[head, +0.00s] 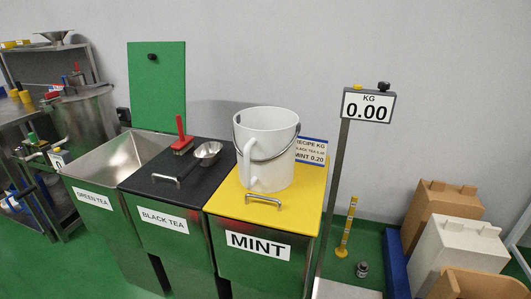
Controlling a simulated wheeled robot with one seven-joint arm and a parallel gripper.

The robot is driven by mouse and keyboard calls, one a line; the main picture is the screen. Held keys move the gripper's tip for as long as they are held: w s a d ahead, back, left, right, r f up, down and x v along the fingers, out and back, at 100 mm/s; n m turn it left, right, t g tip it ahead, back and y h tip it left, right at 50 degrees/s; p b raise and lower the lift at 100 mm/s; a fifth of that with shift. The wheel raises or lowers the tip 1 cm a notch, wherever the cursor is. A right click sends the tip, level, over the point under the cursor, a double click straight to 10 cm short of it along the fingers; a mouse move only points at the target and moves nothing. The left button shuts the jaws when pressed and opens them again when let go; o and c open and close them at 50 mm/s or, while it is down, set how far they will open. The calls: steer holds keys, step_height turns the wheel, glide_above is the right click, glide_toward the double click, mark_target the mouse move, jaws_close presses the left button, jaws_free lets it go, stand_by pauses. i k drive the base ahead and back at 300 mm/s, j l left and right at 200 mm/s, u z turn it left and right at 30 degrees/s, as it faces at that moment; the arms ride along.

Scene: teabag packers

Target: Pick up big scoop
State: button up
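A metal scoop (208,150) with a rounded bowl lies on the black lid (150,182) of the BLACK TEA bin. A red-handled tool (181,137) stands just left of it on the same lid; I cannot tell whether the two are joined. A large white jug (275,130) with a side handle and a wire bail stands upright on the yellow lid (305,205) of the MINT bin. I cannot tell for certain which of these is the big scoop. My gripper is not in view.
The open GREEN TEA bin (122,156) is at the left, its green lid (158,85) raised. A scale display (368,106) reading 0.00 stands on a post at the right. Boxes (460,245) stand at the far right. A metal bench (25,150) is at the far left.

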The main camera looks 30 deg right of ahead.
mark_target(207, 154)
steer(key=i+j+u, duration=0.5)
steer(key=i, duration=0.3)
steer(key=i+l+u, duration=0.15)
steer(key=i+u, duration=0.3)
steer(key=i, duration=0.45)
steer(key=i+l, duration=0.2)
